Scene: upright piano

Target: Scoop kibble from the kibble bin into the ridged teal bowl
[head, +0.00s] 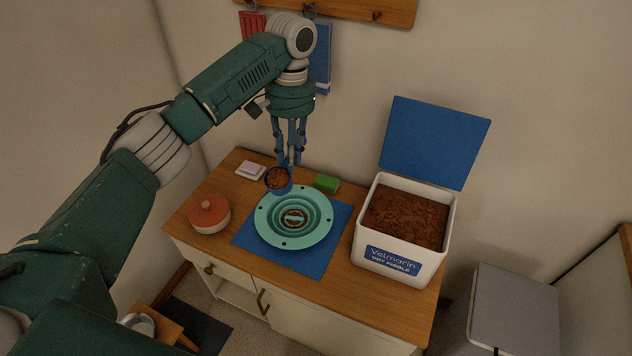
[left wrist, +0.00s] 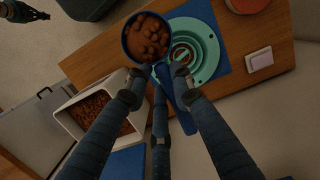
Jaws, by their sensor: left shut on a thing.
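My left gripper (head: 286,160) is shut on a dark blue scoop (head: 278,180), held above the back edge of the ridged teal bowl (head: 265,229). The scoop holds brown kibble, and in the left wrist view the heaped scoop (left wrist: 128,46) shows beside the teal bowl (left wrist: 212,64). The bowl sits on a blue mat with some brown kibble (head: 294,217) around its middle. The white kibble bin (head: 384,262) stands to the right with its blue lid (head: 434,141) open, full of brown kibble (head: 405,217). My right gripper is not clearly in view.
A red lidded pot (head: 209,214) stands left of the blue mat (head: 308,265). A green block (head: 327,183) and a pale pink-topped block (head: 251,170) lie behind the bowl. A grey bin (head: 514,310) stands right of the wooden-topped cabinet (head: 357,315).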

